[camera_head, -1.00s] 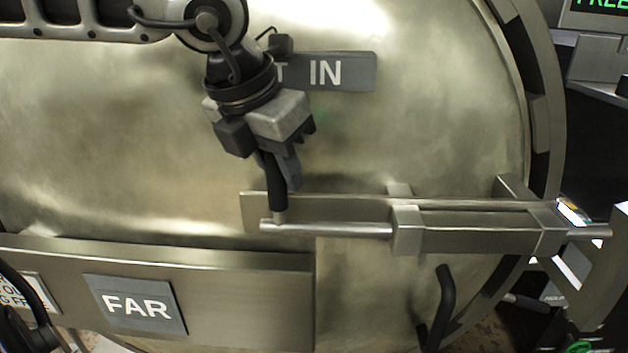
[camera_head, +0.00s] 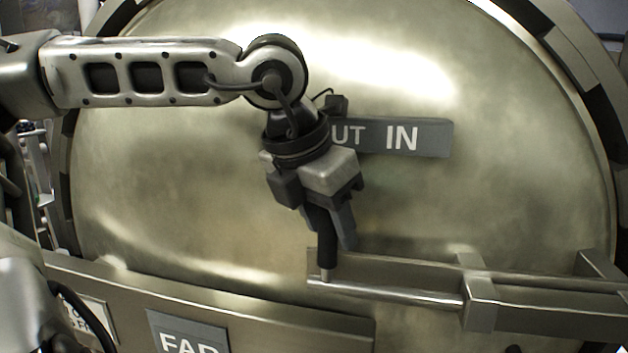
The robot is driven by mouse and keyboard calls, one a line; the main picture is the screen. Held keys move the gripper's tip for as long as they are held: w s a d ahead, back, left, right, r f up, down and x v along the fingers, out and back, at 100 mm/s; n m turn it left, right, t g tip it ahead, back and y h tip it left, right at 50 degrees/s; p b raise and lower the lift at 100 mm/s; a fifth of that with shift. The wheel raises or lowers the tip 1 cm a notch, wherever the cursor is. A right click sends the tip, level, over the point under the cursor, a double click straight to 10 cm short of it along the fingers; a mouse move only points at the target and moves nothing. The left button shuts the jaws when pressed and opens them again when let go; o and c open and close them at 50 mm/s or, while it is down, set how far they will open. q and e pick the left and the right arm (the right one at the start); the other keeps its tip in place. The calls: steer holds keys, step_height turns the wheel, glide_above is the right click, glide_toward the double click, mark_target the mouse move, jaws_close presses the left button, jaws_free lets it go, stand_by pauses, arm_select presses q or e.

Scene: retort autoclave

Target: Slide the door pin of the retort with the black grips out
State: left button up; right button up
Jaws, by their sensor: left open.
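The retort's round, brassy door (camera_head: 200,190) fills most of the head view. Its door pin (camera_head: 400,294) is a silver rod running left to right through a block bracket (camera_head: 479,300). A black upright grip (camera_head: 326,245) stands near the pin's left end. My left gripper (camera_head: 335,228) points down over this grip, its fingers open and around or right beside it. The fingers hide part of the grip, so contact cannot be told. The pin's right end is out of the picture. My right gripper is not in view.
A grey sign (camera_head: 420,137) reading "IN" with a partly hidden "OUT" is on the door behind my wrist. The door face left of the grip is clear.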

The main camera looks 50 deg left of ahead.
arm_select(q)
steer(key=v, duration=1.5)
steer(key=shift+s+r+p, duration=0.2)
steer(key=shift+p, duration=0.15)
